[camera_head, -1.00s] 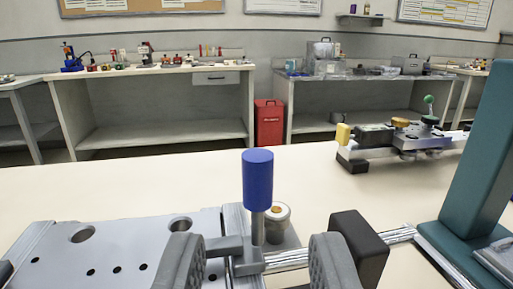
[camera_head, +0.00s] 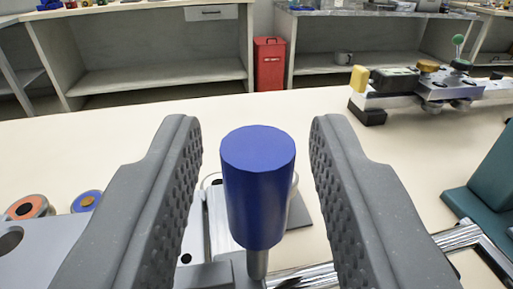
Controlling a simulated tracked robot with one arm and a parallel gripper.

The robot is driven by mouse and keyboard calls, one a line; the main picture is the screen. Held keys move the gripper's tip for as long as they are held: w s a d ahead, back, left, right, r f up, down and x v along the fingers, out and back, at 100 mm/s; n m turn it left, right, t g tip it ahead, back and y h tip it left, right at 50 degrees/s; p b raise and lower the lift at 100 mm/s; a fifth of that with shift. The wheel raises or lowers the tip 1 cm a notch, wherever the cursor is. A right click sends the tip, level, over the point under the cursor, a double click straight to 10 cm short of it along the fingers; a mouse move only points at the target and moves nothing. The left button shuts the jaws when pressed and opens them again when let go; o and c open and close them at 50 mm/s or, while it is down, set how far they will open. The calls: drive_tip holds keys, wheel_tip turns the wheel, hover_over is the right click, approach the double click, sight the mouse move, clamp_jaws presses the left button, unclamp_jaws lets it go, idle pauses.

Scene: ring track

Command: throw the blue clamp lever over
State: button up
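The blue clamp lever (camera_head: 258,190) stands upright, a blue cylinder grip on a thin metal rod, low in the middle of the picture. My gripper (camera_head: 252,150) is open, with one grey textured finger on each side of the blue grip. Gaps show between the grip and both fingers, so I see no contact. The lever's foot on the metal clamp is partly cut off at the bottom edge.
A grey metal plate (camera_head: 35,250) lies at lower left, with an orange-ringed roller (camera_head: 27,207) and a blue-ringed roller (camera_head: 86,201). Chrome rods (camera_head: 440,240) and a teal block (camera_head: 485,190) are at right. A fixture with a yellow block (camera_head: 359,79) stands at back right. Pale tabletop between is clear.

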drive_tip(key=shift+c, duration=0.3)
clamp_jaws()
drive_tip(key=shift+d+r+m+p, duration=0.15)
drive_tip(key=shift+m+p, duration=0.25)
drive_tip(key=shift+p, duration=0.3)
drive_tip(key=p, duration=0.1)
drive_tip(key=m+p, duration=0.1)
drive_tip(key=shift+w+d+r+m+p, duration=0.1)
drive_tip(key=shift+d+r+m+p, duration=0.05)
drive_tip(key=shift+d+m+p, duration=0.2)
drive_tip(key=m+p, duration=0.1)
drive_tip(key=d+m+p, duration=0.1)
drive_tip(key=p, duration=0.1)
drive_tip(key=m+g+p, duration=0.1)
drive_tip(key=m+p, duration=0.1)
drive_tip(key=shift+w+d+f, duration=0.2)
drive_tip(key=shift+d+f, duration=0.15)
drive_tip(key=shift+f, duration=0.05)
drive_tip(key=shift+w+d+f+m+g+y+p, duration=0.1)
drive_tip(key=shift+d+f+m+g+y+p, duration=0.25)
drive_tip(key=shift+m, duration=0.6)
drive_tip(key=shift+d+f+m+g+y+p, duration=0.2)
drive_tip(key=shift+f+m, duration=0.3)
drive_tip(key=shift+m, duration=0.4)
